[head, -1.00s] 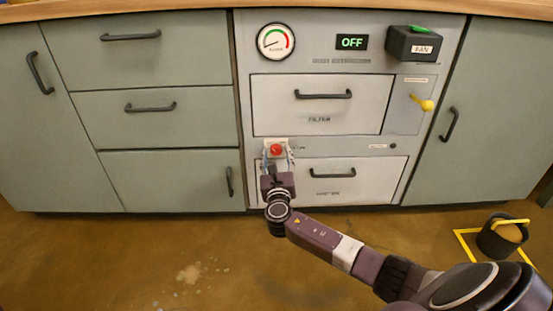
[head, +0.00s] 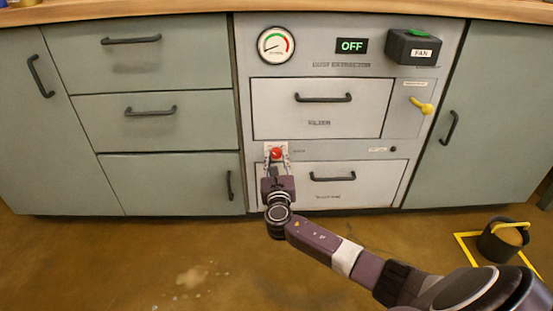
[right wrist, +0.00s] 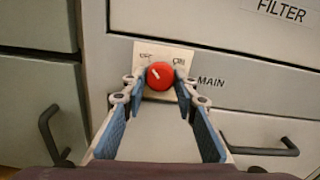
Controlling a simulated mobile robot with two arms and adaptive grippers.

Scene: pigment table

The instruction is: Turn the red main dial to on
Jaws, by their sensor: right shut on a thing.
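The red main dial (head: 277,154) sits on a pale plate (right wrist: 145,51) on the grey cabinet front. It shows large in the right wrist view (right wrist: 160,76), with OFF lettered at the plate's upper left and ON at its upper right. The dial's white mark points to the upper left, toward OFF. My right gripper (head: 277,160) is shut on the dial, with one fingertip at each side of it. The display (head: 351,46) reads OFF in green. My left gripper is not in view.
Above the dial is the FILTER drawer (head: 290,120), and below it another drawer (head: 375,185) with a dark handle. A gauge (head: 276,45), a FAN box (head: 411,48) and a yellow lever (head: 421,106) are higher up. A dark bucket (head: 500,243) stands on the floor at right.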

